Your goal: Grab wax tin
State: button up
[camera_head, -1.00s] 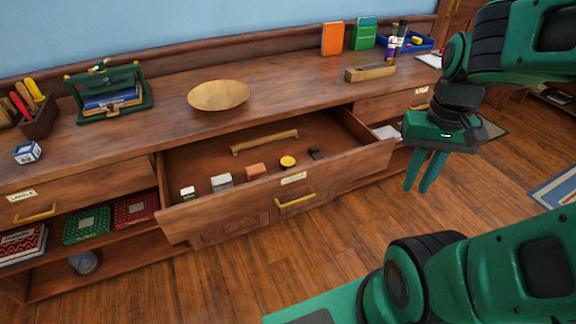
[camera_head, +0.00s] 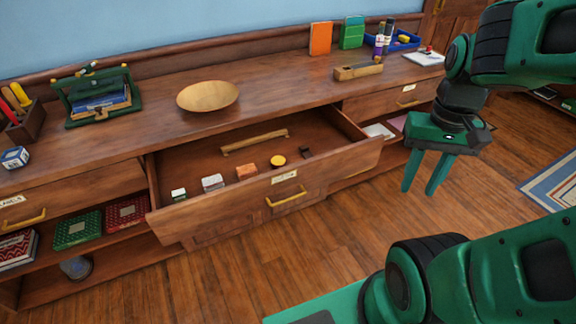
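The open drawer (camera_head: 224,216) holds a small round yellow-topped object (camera_head: 278,160), which may be the wax tin; no label on it can be read. It sits between an orange block (camera_head: 246,171) and a small dark piece (camera_head: 306,152). A round grey-blue tin-like object (camera_head: 76,267) lies on the low shelf at the left, and I cannot tell whether that is the wax tin instead. My gripper (camera_head: 418,192) hangs to the right of the drawer, pointing down, with its fingers apart and nothing between them.
The drawer sticks out from the cabinet and also holds two white-topped items (camera_head: 212,183) and a wooden bar (camera_head: 254,142). A wooden bowl (camera_head: 208,96) and a wooden block plane (camera_head: 358,71) stand on the top. Bare floor (camera_head: 330,245) lies in front.

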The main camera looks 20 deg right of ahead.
aim_at(278, 161)
jog(key=z, duration=0.45)
jog(key=k, duration=1.05)
jog(key=z, duration=1)
jog(key=i, duration=1.65)
jog(key=u, duration=0.8)
jog(key=i, duration=0.65)
jog(key=u, duration=0.4)
